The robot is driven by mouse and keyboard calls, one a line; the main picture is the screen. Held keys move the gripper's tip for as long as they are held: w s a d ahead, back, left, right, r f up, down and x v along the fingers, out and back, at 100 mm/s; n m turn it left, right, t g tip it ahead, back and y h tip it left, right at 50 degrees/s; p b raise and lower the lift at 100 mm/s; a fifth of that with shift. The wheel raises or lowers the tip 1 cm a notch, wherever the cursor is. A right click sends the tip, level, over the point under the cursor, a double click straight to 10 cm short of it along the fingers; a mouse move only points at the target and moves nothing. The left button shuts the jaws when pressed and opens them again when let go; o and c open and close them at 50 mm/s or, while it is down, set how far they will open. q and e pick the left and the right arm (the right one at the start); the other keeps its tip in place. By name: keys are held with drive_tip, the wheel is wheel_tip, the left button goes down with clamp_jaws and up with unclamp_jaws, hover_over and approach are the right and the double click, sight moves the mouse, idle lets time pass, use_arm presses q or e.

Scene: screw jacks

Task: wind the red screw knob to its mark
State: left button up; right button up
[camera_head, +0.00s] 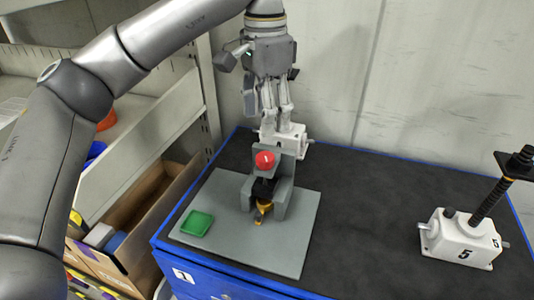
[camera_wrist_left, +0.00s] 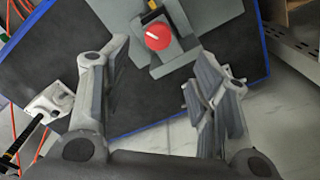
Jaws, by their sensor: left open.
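The red screw knob (camera_head: 265,160), with a white line on its face, sits at the top of a grey bracket (camera_head: 282,198) on a grey plate. It also shows in the left wrist view (camera_wrist_left: 158,37), beyond the fingertips. The white line runs slantwise there; I cannot make out the mark. My left gripper (camera_head: 274,118) points down behind and above the knob. Its fingers are apart and empty, also in the left wrist view (camera_wrist_left: 161,55), and do not appear to touch the knob. A black and yellow part (camera_head: 262,207) is below the knob. My right gripper is not seen.
A green tray (camera_head: 197,223) lies on the grey plate (camera_head: 290,250). A white screw jack (camera_head: 292,139) stands behind the bracket, partly hidden by my gripper. Another jack (camera_head: 460,238), marked 5, stands at right with a tall threaded rod. The dark tabletop (camera_head: 375,200) between is clear.

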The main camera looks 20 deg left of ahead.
sight(265, 156)
use_arm(q)
drive_tip(key=f+p, duration=0.2)
drive_tip(key=f, duration=0.6)
drive_tip(key=shift+s+f, duration=0.1)
drive_tip(key=shift+s, duration=0.1)
drive_tip(key=shift+s+f, duration=0.1)
drive_tip(key=shift+f, duration=0.5)
